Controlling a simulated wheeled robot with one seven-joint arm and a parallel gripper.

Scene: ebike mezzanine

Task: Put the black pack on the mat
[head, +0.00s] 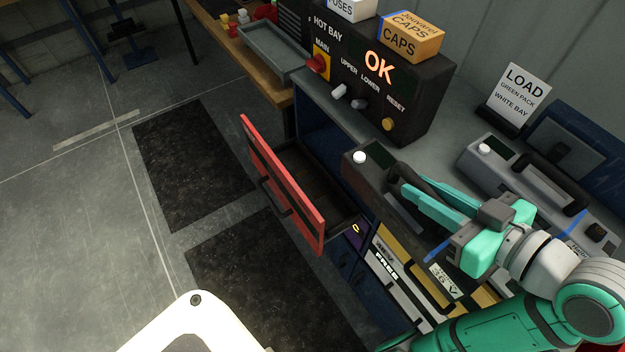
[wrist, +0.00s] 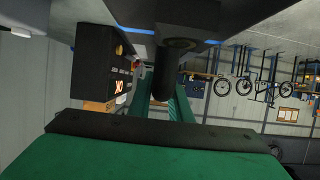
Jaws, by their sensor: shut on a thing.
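The black pack (head: 372,174) has a white button, a small dark screen and a blue stripe. It is at the bench's front edge, beside the open drawer. My gripper (head: 410,190) is shut on its handle, with teal fingers on either side. In the wrist view, the pack (wrist: 150,18) fills the top and its dark handle runs down between my fingers (wrist: 163,95). I cannot tell whether the pack touches the bench. Two black mats lie on the floor at left, a far one (head: 190,160) and a near one (head: 270,285).
A red-fronted drawer (head: 285,185) stands open beside the pack. A black control box (head: 385,85) showing OK is behind it on the bench. A grey pack (head: 535,180) and a LOAD sign (head: 520,92) are at right. Several packs sit on the shelf below. The left floor is open.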

